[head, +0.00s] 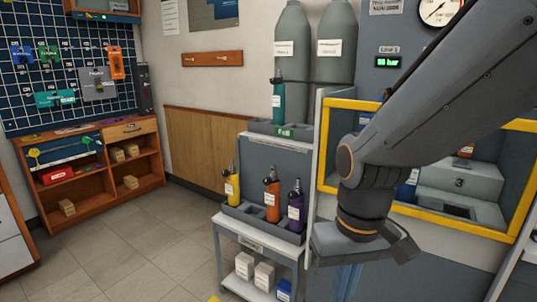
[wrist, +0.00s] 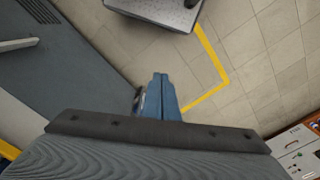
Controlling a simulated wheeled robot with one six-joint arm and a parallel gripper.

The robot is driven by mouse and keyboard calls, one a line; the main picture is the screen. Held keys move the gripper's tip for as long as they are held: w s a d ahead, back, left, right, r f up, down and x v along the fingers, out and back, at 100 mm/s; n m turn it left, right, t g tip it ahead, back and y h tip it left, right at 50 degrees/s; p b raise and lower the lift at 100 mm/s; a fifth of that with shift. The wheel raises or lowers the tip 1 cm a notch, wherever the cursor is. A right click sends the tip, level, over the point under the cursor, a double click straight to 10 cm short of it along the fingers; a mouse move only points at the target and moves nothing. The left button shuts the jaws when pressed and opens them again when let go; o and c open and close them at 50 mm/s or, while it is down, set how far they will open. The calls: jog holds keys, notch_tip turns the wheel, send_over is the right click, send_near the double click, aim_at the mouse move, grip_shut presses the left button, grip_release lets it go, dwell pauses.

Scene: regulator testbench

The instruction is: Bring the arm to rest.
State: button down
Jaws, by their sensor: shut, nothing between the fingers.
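My gripper (wrist: 159,82) points down in the wrist view, its blue fingers together with nothing visible between them, above the tiled floor. In the head view my arm reaches in from the upper right and bends down in front of the yellow-framed bench. The wrist hangs at the right of the small grey cart, and the blue fingers below it are partly hidden by the wrist housing.
The cart (head: 243,224) holds yellow, orange and purple bottles. The yellow-framed bench (head: 488,231) stands close behind my arm. A wooden shelf (head: 97,194) stands at the far left. The tiled floor (head: 130,246) between shelf and cart is clear.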

jog(key=d+r+m+p, duration=0.2)
jog(key=d+r+p, duration=0.4)
jog(key=p, duration=0.5)
jog(key=shift+s+d+r+h, duration=0.2)
jog(key=shift+d+h, duration=0.1)
jog(key=shift+d, duration=0.1)
